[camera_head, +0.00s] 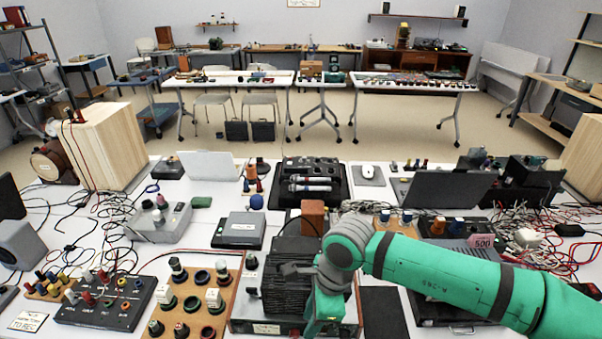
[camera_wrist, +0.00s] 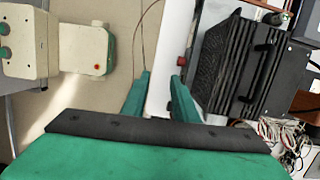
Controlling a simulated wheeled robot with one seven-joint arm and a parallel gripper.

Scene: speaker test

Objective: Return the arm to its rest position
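My green arm (camera_head: 450,275) enters the head view from the lower right and reaches left over the front of the table. Its grey joint (camera_head: 350,242) is bent, and the part beyond it points down near the front edge. In the wrist view my gripper (camera_wrist: 160,80) shows two green fingers with a clear gap between them. Nothing is held in the gap. The fingers point along the table edge, beside a black ribbed box (camera_wrist: 238,62). This box also shows in the head view (camera_head: 285,292), partly hidden by my arm. The fingertips are not clear in the head view.
The white table (camera_head: 215,208) is crowded. A wooden board with round sockets (camera_head: 232,290) and a dark control box (camera_head: 105,303) lie front left. A laptop (camera_head: 440,188) stands behind my arm. Loose cables cover both sides. Floor (camera_wrist: 75,100) shows left of the table edge.

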